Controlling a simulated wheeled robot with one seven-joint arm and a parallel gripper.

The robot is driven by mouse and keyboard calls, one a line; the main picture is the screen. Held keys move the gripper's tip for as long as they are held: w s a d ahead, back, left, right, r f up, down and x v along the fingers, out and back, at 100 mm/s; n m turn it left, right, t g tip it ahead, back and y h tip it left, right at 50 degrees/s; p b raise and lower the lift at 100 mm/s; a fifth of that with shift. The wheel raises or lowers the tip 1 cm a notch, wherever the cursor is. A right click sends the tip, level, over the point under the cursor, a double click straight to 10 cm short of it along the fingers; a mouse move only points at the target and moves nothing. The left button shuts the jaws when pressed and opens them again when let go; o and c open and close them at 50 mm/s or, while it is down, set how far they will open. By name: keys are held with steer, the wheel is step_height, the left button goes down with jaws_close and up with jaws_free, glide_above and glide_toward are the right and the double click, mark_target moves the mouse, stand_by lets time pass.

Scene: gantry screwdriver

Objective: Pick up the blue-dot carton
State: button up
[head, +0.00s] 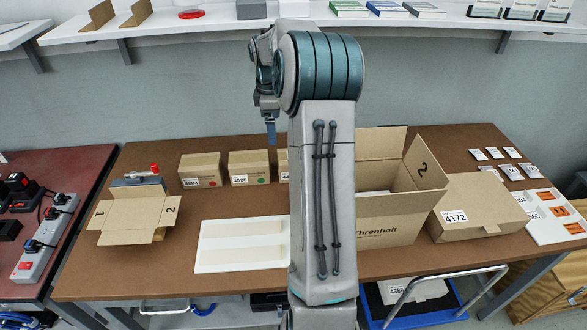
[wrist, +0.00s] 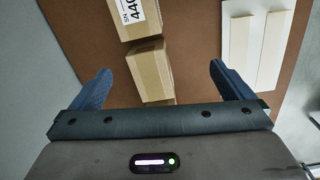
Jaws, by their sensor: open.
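A row of small tan cartons stands at the back of the brown table. One has a red dot (head: 200,170), one has a green dot (head: 249,167), and a third carton (head: 283,165) is mostly hidden behind my arm. No blue dot shows in either view. My gripper (head: 271,132) is above the back of the table. In the wrist view my gripper (wrist: 160,70) is open, with a plain-faced carton (wrist: 150,70) seen between its fingers, apart from them. A carton with a white label (wrist: 138,18) lies beyond it at the top edge.
A white board (head: 240,246) lies in front of the row. An open small box (head: 135,218) stands left; a large open carton (head: 400,205) and a closed box (head: 475,210) labelled 4172 stand right. A wall shelf (head: 220,22) runs above.

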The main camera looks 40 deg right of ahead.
steer(key=shift+n+y, duration=0.4)
steer(key=shift+n, duration=0.3)
steer(key=d+f, duration=0.2)
steer(key=d+f+b, duration=0.1)
steer(key=d+f, duration=0.1)
steer(key=d, duration=0.1)
steer(key=w+d+f, duration=0.1)
steer(key=d+f, duration=0.2)
steer(key=shift+d, duration=0.15)
step_height(320, 180, down, 8)
steer(key=shift+d+r, duration=0.1)
steer(key=shift+d, duration=0.05)
steer(key=shift+s+f, duration=0.2)
steer(key=shift+f, duration=1.3)
steer(key=shift+s+f, duration=0.15)
steer(key=shift+f, duration=1.35)
steer(key=c, duration=1.2)
steer(key=shift+r, duration=0.1)
steer(key=shift+c, duration=0.5)
